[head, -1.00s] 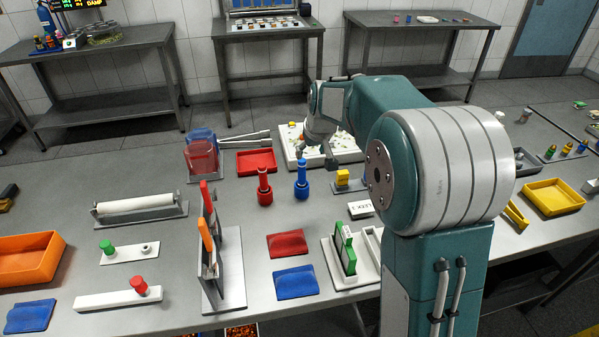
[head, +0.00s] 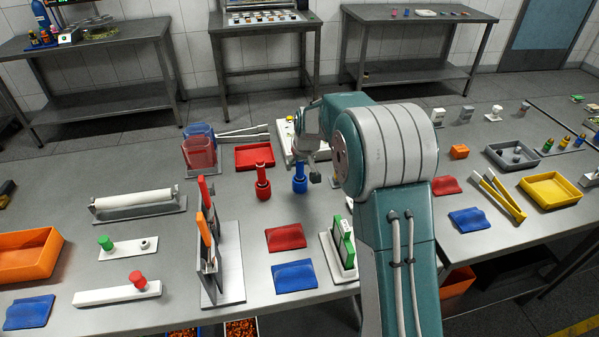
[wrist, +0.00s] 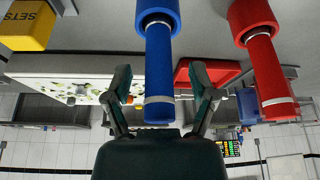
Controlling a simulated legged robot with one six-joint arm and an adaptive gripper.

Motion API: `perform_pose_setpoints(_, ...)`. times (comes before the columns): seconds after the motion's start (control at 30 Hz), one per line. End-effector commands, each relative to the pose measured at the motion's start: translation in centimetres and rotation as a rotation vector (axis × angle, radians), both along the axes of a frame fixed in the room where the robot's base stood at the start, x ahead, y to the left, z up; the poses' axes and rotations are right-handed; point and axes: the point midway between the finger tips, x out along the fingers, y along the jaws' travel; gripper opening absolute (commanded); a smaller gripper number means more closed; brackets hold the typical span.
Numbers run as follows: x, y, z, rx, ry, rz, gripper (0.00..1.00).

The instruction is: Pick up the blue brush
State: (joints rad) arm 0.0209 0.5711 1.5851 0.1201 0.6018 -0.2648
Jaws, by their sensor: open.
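The blue brush (head: 300,178) stands upright on the grey table, with a wide round lower part and a narrow handle with a pale band. In the wrist view, which is upside down, the blue brush (wrist: 159,60) hangs from the top with its handle in line with the gap between my fingers. My gripper (wrist: 160,72) is open, one finger to each side of the handle; I see no contact. In the head view my gripper (head: 316,176) is small and dark, just right of the blue brush's top.
A similar red brush (head: 263,182) stands close at the left, and in the wrist view it (wrist: 268,70) is right of the blue one. A red tray (head: 254,157) lies behind. A yellow block (wrist: 27,22) shows in the wrist view. Red (head: 286,236) and blue (head: 294,276) pouches lie in front.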

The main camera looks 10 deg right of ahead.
Motion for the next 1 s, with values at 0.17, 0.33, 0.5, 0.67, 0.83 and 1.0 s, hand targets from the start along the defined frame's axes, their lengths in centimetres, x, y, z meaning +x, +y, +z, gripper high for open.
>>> perform_pose_setpoints(0.17, 0.0, 0.0, 0.0, 0.000, -0.001, 0.000, 0.73)
perform_pose_setpoints(0.33, 0.0, 0.0, 0.0, 0.000, -0.001, 0.000, 0.00)
perform_pose_setpoints(0.5, 0.0, 0.0, 0.0, 0.000, 0.000, 0.000, 0.00)
perform_pose_setpoints(0.67, 0.0, 0.0, 0.0, 0.000, 0.001, 0.000, 0.00)
perform_pose_setpoints(0.83, 0.1, 0.0, 1.6, 0.001, -0.004, 0.000, 0.00)
perform_pose_setpoints(1.0, 0.1, 0.0, 5.2, 0.000, -0.005, -0.001, 0.00)
